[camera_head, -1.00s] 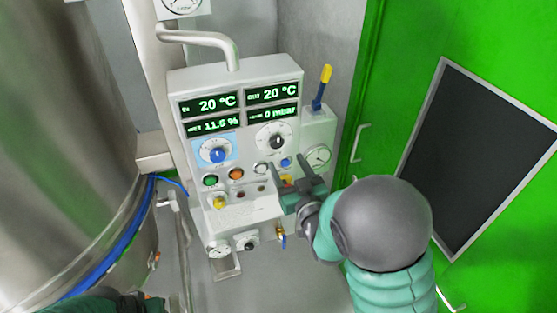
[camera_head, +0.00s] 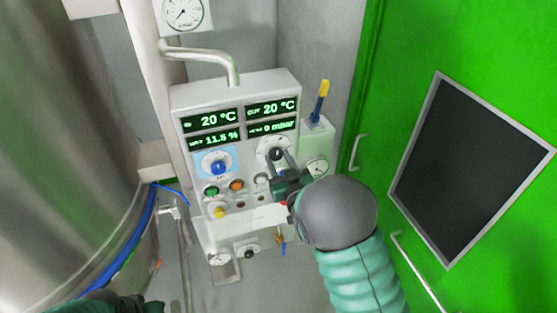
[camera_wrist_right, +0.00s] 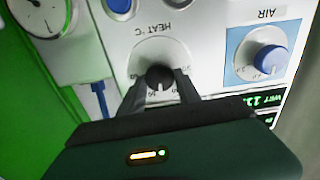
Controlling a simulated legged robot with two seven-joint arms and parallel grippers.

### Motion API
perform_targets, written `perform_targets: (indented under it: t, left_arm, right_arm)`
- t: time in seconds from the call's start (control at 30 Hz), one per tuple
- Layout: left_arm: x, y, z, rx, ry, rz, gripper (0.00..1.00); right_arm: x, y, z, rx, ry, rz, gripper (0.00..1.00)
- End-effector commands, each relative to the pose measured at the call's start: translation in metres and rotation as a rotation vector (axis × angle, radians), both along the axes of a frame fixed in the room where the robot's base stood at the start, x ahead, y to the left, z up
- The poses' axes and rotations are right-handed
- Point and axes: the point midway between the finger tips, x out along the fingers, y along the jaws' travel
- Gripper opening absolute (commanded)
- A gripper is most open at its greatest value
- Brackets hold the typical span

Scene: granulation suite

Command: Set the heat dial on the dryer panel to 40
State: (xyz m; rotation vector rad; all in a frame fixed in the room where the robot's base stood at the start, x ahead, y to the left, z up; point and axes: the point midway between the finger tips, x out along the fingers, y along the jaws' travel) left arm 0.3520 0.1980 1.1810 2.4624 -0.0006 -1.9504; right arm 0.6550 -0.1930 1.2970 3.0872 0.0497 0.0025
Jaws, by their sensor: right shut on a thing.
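The heat dial (camera_head: 263,146) is a round white scale with a black knob (camera_wrist_right: 159,76) on the pale dryer panel (camera_head: 188,97). In the right wrist view the panel appears upside down, with "HEAT °C" readable beside the dial. My right gripper (camera_wrist_right: 160,88) is shut on the black knob, one finger on each side. The right gripper also shows in the head view (camera_head: 279,168), partly covering the dial. A light mark shows on the knob, but the number it points to is too small to read. Part of my left arm shows at the bottom left; its jaws are unclear.
The blue air knob (camera_head: 218,167) sits left of the heat dial, with coloured buttons (camera_head: 236,186) below. Displays (camera_head: 212,120) above read 20 °C, 20 °C, about 11.5 % and 0 mbar. A yellow-and-blue handle (camera_head: 321,100) and a gauge (camera_head: 317,167) stand at the panel's right.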

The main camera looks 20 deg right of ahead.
Motion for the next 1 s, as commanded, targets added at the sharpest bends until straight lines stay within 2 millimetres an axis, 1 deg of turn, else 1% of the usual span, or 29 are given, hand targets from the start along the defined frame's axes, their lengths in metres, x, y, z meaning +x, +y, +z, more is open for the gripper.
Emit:
perform_targets:
  t: [0.03, 0.17, 0.37, 0.53, 0.67, 1.0]
  left_arm:
    - [0.0, 0.0, 0.0, 0.0, 0.0, 0.0, 0.36]
    - [0.0, 0.0, 0.0, 0.0, 0.0, 0.0, 0.36]
    - [0.0, 0.0, -0.003, 0.0, 0.0, 0.0, 0.36]
    - [0.0, 0.0, -0.011, 0.0, 0.0, 0.0, 0.36]
    - [0.0, 0.0, -0.021, 0.0, 0.0, 0.0, 0.36]
    - [0.0, 0.0, -0.048, 0.0, 0.0, 0.0, 0.36]
  right_arm:
    - [0.0, 0.001, -0.001, 0.0, 0.001, 0.003, 0.17]
    - [0.0, 0.001, -0.001, 0.0, 0.001, 0.003, 0.0]
    - [0.0, 0.001, -0.002, -0.013, 0.002, 0.003, 0.0]
    - [0.0, 0.002, -0.003, -0.065, -0.001, 0.003, 0.0]
    - [0.0, 0.002, -0.005, -0.141, -0.004, 0.004, 0.0]
    - [0.0, 0.003, -0.005, -0.397, -0.012, 0.004, 0.0]
